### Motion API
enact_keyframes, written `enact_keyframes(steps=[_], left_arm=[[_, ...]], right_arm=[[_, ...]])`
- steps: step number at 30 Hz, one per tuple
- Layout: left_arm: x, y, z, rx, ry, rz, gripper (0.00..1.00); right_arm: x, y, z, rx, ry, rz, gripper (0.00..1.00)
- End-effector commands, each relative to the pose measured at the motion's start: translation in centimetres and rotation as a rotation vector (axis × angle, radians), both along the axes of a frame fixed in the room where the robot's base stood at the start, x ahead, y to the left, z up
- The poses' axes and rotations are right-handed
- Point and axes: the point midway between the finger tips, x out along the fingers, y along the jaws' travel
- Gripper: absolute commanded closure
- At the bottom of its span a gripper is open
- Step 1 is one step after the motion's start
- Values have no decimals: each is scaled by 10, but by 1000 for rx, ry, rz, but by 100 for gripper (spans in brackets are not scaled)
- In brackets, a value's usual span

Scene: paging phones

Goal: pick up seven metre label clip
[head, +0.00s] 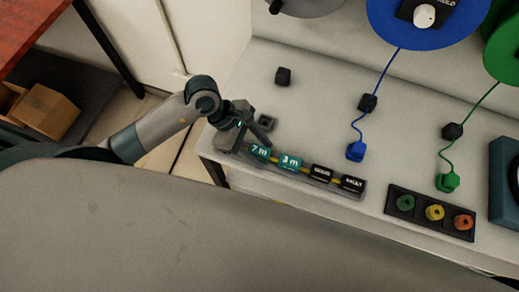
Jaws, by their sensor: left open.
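The seven metre label clip (259,152) is a teal block marked "7 m" at the left end of a narrow grey tray (335,189). My left gripper (250,138) is open, just up and left of the clip, with its fingers close to the tray's left end. I cannot tell whether a finger touches the clip. A teal clip marked "3 m" (290,162) sits beside it to the right. Two black clips follow, the first black clip (321,173) and the second black clip (352,183). My right gripper is not in view.
A blue reel (425,35) and a green reel (507,50) have cords running onto the grey bench (325,85). A small dark block (283,76) stands at the back left.

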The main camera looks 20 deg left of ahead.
Motion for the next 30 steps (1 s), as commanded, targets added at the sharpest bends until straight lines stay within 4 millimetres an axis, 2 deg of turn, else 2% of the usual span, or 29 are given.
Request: enact_keyframes(steps=[5,9,11,23,30], left_arm=[[0,0,0,0,0,0,53],[0,0,0,0,0,0,84],[0,0,0,0,0,0,97],[1,0,3,-1,-1,0,97],[2,0,24,-2,-7,-2,97]], right_arm=[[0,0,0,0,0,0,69],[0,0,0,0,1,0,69],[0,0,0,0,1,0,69],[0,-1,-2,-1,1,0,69],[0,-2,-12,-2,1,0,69]])
